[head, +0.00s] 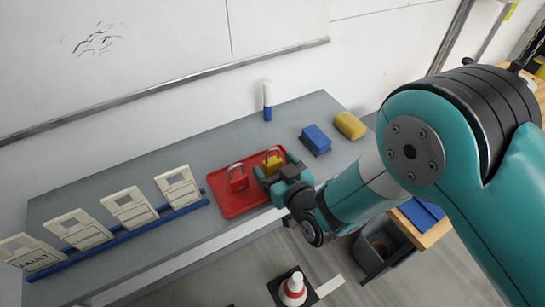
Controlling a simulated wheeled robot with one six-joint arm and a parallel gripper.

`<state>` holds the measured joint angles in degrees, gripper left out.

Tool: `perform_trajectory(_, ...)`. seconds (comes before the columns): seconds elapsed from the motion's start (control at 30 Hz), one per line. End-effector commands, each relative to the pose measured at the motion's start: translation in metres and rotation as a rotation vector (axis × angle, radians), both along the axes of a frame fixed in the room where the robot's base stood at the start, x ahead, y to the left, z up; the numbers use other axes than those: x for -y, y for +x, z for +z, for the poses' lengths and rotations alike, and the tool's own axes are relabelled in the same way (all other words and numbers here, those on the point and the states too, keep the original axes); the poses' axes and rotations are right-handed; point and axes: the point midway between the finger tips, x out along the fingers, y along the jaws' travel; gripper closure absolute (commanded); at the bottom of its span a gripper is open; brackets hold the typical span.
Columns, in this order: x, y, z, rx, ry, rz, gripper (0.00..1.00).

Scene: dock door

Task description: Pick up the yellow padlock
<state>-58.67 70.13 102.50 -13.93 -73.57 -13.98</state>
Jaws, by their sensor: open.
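The yellow padlock (272,164) stands on the red tray (235,206), near the tray's right side, with its shackle up. My gripper (272,178) is right at the near side of the yellow padlock and hides its lower part. The jaws are open; I cannot tell whether the padlock is between the fingers. A red padlock (238,181) stands on the same tray, to the left of the yellow one.
Several white cards (130,208) stand in a blue rail at left, one reading FAULT. A white and blue marker (267,102), a blue block (316,138) and a yellow block (350,125) are on the grey shelf (110,180).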

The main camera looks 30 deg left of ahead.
Motion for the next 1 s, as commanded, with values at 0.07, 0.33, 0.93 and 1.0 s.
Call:
perform_trajectory(0.07, -0.010, 0.006, 0.005, 0.000, 0.001, 0.001, 0.21)
perform_trajectory(0.33, -0.029, 0.016, -0.003, 0.000, 0.000, 0.000, 0.21)
perform_trajectory(0.93, -0.030, 0.017, -0.004, 0.000, 0.001, 0.000, 0.81)
perform_trajectory(1.0, -0.030, 0.017, -0.003, 0.000, 0.001, 0.000, 0.81)
